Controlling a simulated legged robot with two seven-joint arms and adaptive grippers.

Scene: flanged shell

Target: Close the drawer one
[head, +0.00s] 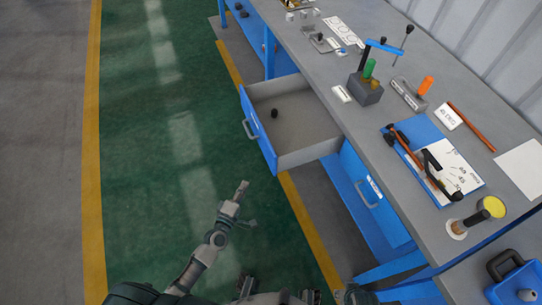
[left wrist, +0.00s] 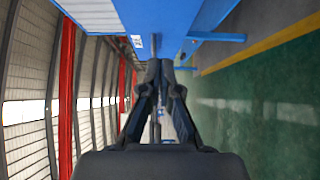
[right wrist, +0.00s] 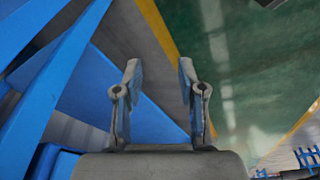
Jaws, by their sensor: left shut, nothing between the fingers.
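An open drawer (head: 312,132) with a blue front and a grey inside juts out from the workbench in the head view. Its front carries a grey handle (head: 250,129), and a small dark object (head: 274,113) lies inside. My left gripper (head: 242,187) is shut and empty, over the floor in front of the drawer and apart from it. In the left wrist view its fingertips (left wrist: 160,68) meet, with blue furniture above them. My right gripper (right wrist: 158,75) is open and empty in the right wrist view, near blue bench parts.
A closed blue front (head: 370,190) with a handle sits under the bench, right of the open drawer. The grey benchtop (head: 325,75) holds tools, a blue tray (head: 415,135) and a yellow-topped item (head: 492,206). The green floor (head: 150,190) left of the drawer is clear.

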